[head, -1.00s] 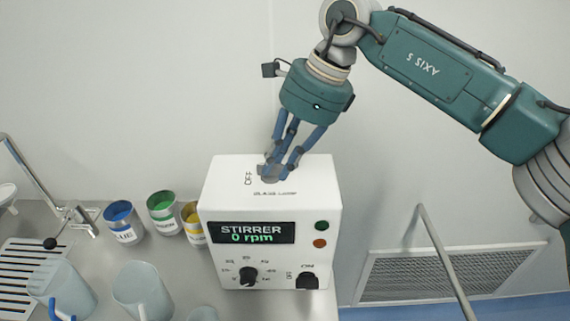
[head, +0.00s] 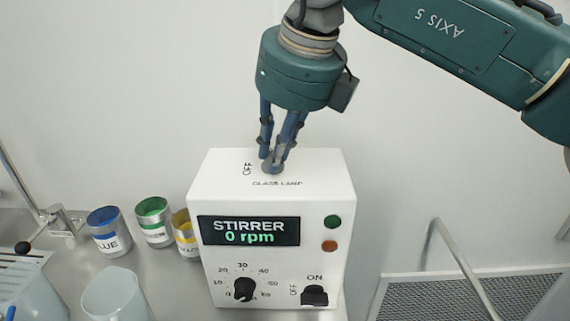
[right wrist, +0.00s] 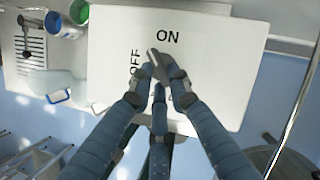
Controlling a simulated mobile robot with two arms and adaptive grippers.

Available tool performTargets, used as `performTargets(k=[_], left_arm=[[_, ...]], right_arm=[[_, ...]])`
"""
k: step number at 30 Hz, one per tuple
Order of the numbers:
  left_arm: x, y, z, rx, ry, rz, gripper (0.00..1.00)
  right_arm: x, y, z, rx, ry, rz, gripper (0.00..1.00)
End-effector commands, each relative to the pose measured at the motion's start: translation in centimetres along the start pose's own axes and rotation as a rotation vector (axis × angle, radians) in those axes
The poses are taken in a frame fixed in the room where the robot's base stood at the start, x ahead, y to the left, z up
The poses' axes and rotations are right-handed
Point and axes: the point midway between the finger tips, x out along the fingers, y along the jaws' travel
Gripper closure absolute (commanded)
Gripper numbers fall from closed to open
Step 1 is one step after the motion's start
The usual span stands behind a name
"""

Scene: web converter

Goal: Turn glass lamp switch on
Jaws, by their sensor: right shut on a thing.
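The white stirrer box (head: 205,190) stands on the counter. Its top carries the glass lamp switch (head: 273,168), a small grey knob, with the GLASS LAMP label in front of it and OFF to its left. My right gripper (head: 274,158) points down from above, its blue fingers shut on this knob. In the right wrist view the fingertips (right wrist: 159,80) close around the knob (right wrist: 157,62). Its end shows between the OFF and ON marks; fingers hide part of it, so its exact setting is unclear. My left gripper is not in view.
The box front has a display (head: 249,231) reading 0 rpm, a black dial (head: 243,289) and another ON/OFF switch (head: 315,295). Blue, green and yellow labelled cans (head: 109,232) stand to the left, with a clear beaker (head: 115,294) in front. Behind is a bare wall.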

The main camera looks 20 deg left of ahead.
Motion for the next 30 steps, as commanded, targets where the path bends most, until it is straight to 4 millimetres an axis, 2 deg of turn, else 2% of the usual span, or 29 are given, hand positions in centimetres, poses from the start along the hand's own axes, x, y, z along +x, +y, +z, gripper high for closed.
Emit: performTargets(k=[1,6,16,30], left_arm=[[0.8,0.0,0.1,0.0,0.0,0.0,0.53],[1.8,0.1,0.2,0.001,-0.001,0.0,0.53],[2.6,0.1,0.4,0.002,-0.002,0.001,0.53],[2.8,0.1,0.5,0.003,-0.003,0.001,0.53]], right_arm=[[0.2,0.1,-0.1,0.041,0.0,-0.021,1.0],[0.2,0.4,0.0,0.189,0.001,-0.083,1.0],[0.1,0.7,0.3,0.431,0.002,-0.18,1.0],[0.2,0.9,0.5,0.578,0.004,-0.24,1.0]])
